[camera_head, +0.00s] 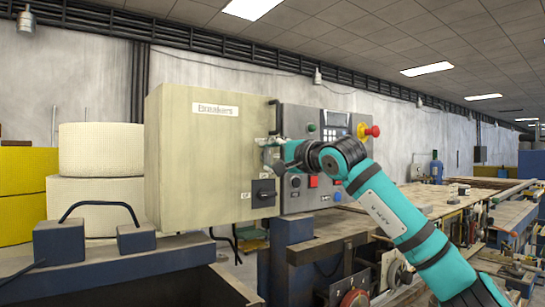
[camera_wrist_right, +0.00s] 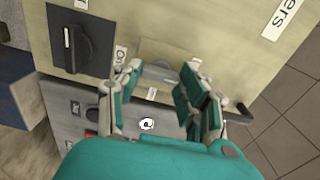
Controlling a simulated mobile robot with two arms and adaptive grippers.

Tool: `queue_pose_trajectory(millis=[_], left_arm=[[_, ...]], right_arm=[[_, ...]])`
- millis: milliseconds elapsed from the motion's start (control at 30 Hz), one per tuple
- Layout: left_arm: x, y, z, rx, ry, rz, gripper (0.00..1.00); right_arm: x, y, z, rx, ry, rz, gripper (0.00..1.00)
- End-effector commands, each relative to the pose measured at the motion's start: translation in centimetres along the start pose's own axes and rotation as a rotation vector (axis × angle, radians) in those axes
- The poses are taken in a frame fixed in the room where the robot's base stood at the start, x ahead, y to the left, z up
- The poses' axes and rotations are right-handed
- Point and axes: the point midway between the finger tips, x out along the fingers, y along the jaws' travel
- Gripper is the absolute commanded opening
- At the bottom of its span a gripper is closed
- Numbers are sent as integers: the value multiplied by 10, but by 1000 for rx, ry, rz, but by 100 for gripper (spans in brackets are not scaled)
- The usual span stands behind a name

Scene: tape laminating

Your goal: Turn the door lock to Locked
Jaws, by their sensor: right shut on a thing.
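The beige "Breakers" cabinet (camera_head: 196,150) stands left of centre with its door closed. The door lock (camera_wrist_right: 158,70), a grey knob on a plate, shows between my right fingers in the wrist view. My right gripper (camera_head: 268,148) reaches the right edge of the cabinet front and covers most of the lock in the head view. In the wrist view the right gripper (camera_wrist_right: 162,75) has one finger on each side of the knob and is shut on it. The lock's labels are partly hidden, so I cannot read its setting. My left gripper is out of view.
A black rotary switch (camera_head: 263,192) sits below the lock. A grey control panel (camera_head: 318,130) with a red emergency button (camera_head: 372,131) adjoins the cabinet on the right. A black handle (camera_wrist_right: 240,113) is close to my right fingers in the wrist view.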

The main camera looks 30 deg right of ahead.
Motion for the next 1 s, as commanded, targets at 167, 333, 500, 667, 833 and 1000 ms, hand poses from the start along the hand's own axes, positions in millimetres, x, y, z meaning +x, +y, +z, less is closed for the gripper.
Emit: queue_pose_trajectory(millis=[167,333,500,667,833,1000], left_arm=[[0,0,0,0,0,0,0],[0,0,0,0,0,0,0],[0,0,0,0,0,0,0],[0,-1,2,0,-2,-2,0],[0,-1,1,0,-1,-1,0],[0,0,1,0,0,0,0]], right_arm=[[0,1,0,-3,0,2,8],[0,1,0,-2,0,2,58],[0,1,0,-1,0,2,63],[-1,0,0,0,0,1,63],[-19,0,-1,-2,1,1,63],[-56,1,-1,-2,2,0,63]])
